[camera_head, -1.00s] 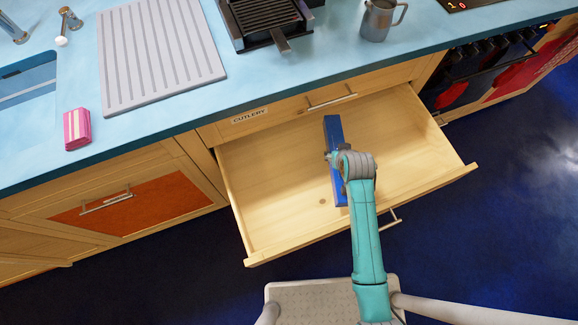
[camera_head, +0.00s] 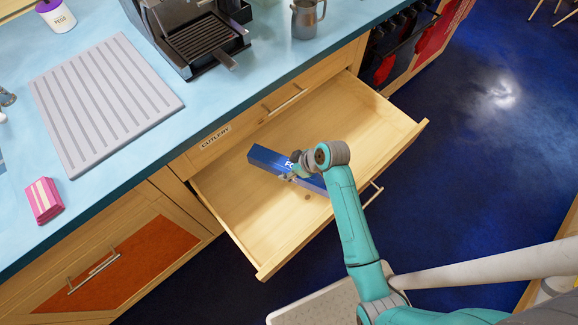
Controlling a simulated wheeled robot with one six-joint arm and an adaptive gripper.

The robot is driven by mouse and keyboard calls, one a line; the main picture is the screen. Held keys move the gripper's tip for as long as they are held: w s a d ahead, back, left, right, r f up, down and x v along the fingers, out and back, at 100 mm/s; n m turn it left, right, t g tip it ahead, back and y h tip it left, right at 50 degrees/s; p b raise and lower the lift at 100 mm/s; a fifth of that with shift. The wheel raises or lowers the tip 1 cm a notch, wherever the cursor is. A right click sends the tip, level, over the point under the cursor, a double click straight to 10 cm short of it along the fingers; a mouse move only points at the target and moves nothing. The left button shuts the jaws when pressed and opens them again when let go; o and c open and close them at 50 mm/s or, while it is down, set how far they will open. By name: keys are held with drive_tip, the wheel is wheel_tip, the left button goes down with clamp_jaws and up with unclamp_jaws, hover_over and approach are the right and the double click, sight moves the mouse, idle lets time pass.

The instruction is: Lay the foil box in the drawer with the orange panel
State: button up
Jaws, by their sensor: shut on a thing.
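The foil box (camera_head: 265,158) is a long blue box with white lettering. My gripper (camera_head: 290,174) is shut on it near its middle. Box and gripper are over the open, otherwise empty wooden drawer (camera_head: 262,218); I cannot tell whether the box touches the drawer floor. The arm hides part of the box's right end. The outer front of this open drawer faces away, so its colour is hidden. An orange panel (camera_head: 135,262) with a bar handle shows on a shut front at the lower left.
A shut drawer labelled CUTLERY (camera_head: 215,138) is above the open one. The blue counter (camera_head: 150,150) carries a ridged grey board (camera_head: 105,105), a pink packet (camera_head: 43,200), a coffee machine (camera_head: 190,40) and a metal jug (camera_head: 306,18). Red-handled tools (camera_head: 385,68) hang at the right.

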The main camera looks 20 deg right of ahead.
drive_tip(key=shift+f, duration=2.75)
drive_tip(key=shift+f, duration=0.5)
drive_tip(key=o, duration=1.5)
drive_tip(key=shift+o, duration=0.2)
drive_tip(key=v, duration=1.2)
